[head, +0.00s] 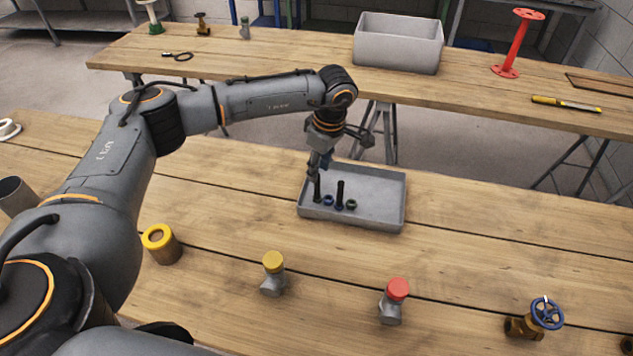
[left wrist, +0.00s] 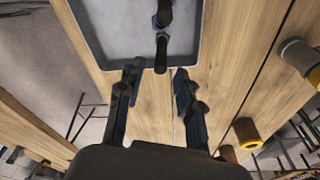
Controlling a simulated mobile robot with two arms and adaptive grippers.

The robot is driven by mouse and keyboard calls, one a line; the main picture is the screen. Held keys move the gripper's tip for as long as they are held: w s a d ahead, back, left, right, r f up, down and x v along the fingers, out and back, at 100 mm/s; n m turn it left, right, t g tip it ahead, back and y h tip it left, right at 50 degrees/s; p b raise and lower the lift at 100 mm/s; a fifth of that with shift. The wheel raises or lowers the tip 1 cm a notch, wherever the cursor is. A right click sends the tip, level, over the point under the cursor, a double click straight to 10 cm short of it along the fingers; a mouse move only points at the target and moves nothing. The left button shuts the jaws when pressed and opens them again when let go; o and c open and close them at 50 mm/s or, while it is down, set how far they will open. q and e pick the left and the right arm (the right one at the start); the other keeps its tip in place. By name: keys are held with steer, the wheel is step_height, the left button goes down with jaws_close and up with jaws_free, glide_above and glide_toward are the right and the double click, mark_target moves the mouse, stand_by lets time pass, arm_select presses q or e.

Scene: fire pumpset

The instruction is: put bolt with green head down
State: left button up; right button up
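A grey tray (head: 380,213) lies on the near workbench. Two dark bolt shafts stand upright in it, one at the left (head: 317,188) and one beside it (head: 340,191). A small green round piece (head: 351,204) and a blue one (head: 327,200) sit low near them; I cannot tell which shaft the green one belongs to. My left gripper (head: 317,172) points down over the tray's left end. My right gripper is not in view.
A yellow-topped cylinder (head: 163,245), yellow-capped fitting (head: 273,273), red-capped fitting (head: 394,300) and blue-wheeled valve (head: 537,318) stand along the near bench. The far bench holds a grey bin (head: 398,45) and red stand (head: 514,43). The bench right of the tray is clear.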

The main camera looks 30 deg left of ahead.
arm_select(q)
steer(key=r, duration=0.4)
steer(key=shift+s+d, duration=0.1)
steer(key=shift+d, duration=0.25)
